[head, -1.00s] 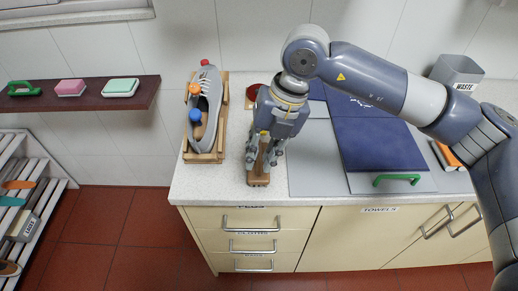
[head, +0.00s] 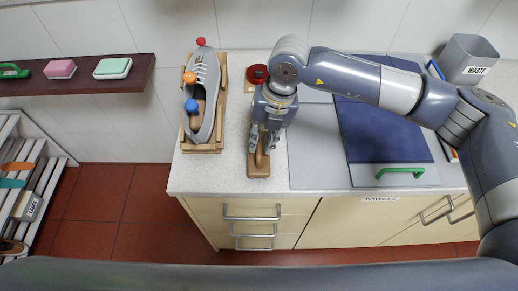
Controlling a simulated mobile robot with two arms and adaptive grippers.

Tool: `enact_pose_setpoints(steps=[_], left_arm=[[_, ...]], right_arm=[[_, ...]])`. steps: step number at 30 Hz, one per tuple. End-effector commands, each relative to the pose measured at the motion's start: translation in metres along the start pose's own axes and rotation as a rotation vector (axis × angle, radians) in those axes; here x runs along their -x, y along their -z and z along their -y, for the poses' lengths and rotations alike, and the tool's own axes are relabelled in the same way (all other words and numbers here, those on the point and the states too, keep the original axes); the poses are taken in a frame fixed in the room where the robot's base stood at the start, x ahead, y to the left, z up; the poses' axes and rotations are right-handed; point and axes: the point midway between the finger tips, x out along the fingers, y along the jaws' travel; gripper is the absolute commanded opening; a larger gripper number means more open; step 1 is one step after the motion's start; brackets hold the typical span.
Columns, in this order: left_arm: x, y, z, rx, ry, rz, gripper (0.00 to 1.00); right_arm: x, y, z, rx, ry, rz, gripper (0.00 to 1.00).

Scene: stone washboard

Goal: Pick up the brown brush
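The brown brush (head: 258,169) lies on the speckled counter near its front edge, its handle pointing up toward my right gripper. My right gripper (head: 267,147) points down from above, with a finger on each side of the brush handle. The fingers look spread, with a gap around the handle. Whether either finger touches it is too small to tell. My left gripper is not in view.
A grey shoe (head: 205,100) with coloured knobs stands on a wooden rack (head: 203,147) left of the brush. A round red-topped item (head: 257,73) is behind the gripper.

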Motion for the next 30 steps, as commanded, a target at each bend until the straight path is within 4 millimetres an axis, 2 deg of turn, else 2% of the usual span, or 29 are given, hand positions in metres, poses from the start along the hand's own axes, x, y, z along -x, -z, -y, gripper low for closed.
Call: enact_pose_setpoints(steps=[2, 6, 8, 14, 15, 18, 30], left_arm=[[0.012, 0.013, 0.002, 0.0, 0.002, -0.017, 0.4], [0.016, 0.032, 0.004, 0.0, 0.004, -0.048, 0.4], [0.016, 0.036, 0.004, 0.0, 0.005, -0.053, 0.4], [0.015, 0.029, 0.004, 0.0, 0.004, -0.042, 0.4], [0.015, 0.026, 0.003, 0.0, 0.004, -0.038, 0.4], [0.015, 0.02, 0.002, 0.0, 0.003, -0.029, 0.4], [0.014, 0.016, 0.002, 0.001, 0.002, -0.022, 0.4]], right_arm=[[-0.007, 0.0, -0.002, -0.001, 0.001, -0.004, 0.21], [-0.025, 0.0, -0.002, -0.001, 0.0, -0.002, 0.21], [-0.029, -0.001, -0.001, 0.0, 0.0, 0.0, 0.21], [-0.031, -0.001, -0.001, 0.0, 0.0, 0.001, 0.21], [-0.031, -0.001, -0.001, 0.0, 0.0, 0.001, 0.19], [-0.031, -0.001, -0.001, 0.0, 0.0, 0.001, 0.0], [-0.029, -0.001, -0.002, 0.0, -0.001, 0.001, 0.0]])
